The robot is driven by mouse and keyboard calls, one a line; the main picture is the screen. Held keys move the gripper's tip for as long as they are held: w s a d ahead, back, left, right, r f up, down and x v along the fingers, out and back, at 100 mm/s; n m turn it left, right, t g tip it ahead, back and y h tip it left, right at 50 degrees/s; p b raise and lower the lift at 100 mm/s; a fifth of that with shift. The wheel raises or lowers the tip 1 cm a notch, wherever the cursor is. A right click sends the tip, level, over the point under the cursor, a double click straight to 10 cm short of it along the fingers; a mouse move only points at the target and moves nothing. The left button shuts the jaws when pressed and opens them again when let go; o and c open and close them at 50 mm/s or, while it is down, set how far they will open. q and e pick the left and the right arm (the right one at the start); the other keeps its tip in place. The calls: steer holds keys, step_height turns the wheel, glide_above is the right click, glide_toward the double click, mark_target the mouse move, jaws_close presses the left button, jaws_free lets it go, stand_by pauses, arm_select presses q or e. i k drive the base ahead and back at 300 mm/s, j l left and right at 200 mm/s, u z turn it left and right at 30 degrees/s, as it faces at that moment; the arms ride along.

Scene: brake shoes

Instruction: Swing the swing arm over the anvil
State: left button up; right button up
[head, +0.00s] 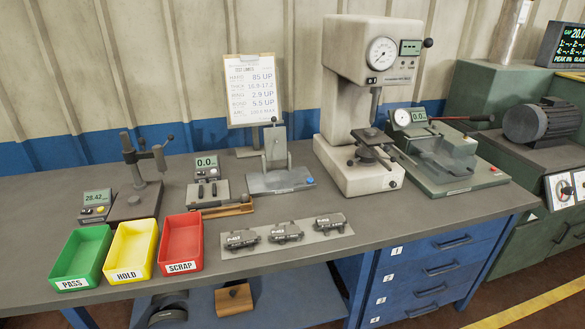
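A dark gauge stand (130,160) stands at the left of the bench, with an upright post and a knob on top. A short horizontal arm (148,154) reaches right from the post and carries a vertical spindle (160,158) at its end. This looks like the swing arm, but I cannot be sure. The stand's base plate (124,208) lies below it. I cannot make out a separate anvil there, nor tell whether the arm is over one. A small display (96,198) beside it reads about 28.42. Neither of my grippers is in view.
Green (80,258), yellow (131,250) and red (181,243) bins stand in front of the stand. Several brake pads lie on a pale strip (348,232) near the front edge. A tall beige tester (345,60) and a green machine (460,180) stand right. The bench's front right (430,225) is clear.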

mark_target(132, 157)
steer(key=i+j, duration=0.35)
steer(key=i, duration=0.2)
steer(key=i+j, duration=0.3)
steer(key=i, duration=0.2)
steer(key=i+j, duration=0.35)
steer(key=i, duration=0.2)
steer(key=i+j, duration=0.35)
steer(key=i, duration=0.2)
